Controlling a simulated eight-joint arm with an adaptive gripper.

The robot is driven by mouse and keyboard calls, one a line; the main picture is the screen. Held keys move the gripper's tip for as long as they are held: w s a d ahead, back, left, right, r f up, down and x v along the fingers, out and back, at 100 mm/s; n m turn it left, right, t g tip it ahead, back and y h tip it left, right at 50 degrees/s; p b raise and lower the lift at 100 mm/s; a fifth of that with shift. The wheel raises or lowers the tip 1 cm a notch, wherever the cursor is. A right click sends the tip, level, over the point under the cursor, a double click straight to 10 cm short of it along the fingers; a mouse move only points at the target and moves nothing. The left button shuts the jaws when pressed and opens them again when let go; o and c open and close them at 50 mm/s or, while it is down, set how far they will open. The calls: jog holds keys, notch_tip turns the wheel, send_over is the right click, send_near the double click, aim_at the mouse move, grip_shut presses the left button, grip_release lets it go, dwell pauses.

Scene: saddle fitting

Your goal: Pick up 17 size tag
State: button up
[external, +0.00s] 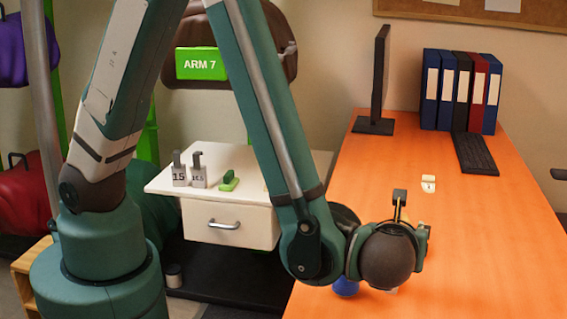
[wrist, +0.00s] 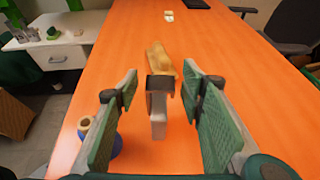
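A pale grey size tag with a dark end piece (wrist: 158,112) is over the orange table in the wrist view. No number is readable on it. My gripper (wrist: 175,85) is open, with one green-padded finger on each side of the tag and a visible gap to the right finger. In the external view my gripper (external: 408,222) is over the table, mostly hidden by my wrist. Two grey tags stand on the white cabinet: one marked 15 (external: 179,172), the other (external: 198,175) seemingly 16.5.
A blue jar (wrist: 110,143) stands close beside the left finger. A tan object (wrist: 158,58) lies beyond the tag. A small cream item (external: 429,184), monitor (external: 378,85), keyboard (external: 474,153) and several binders (external: 460,92) are farther back. The table's right side is clear.

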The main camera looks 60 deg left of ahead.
jog(key=shift+c, duration=0.3)
grip_shut()
jog(key=shift+r, duration=0.2)
jog(key=shift+r+p, duration=1.4)
jog(key=shift+r, duration=3.45)
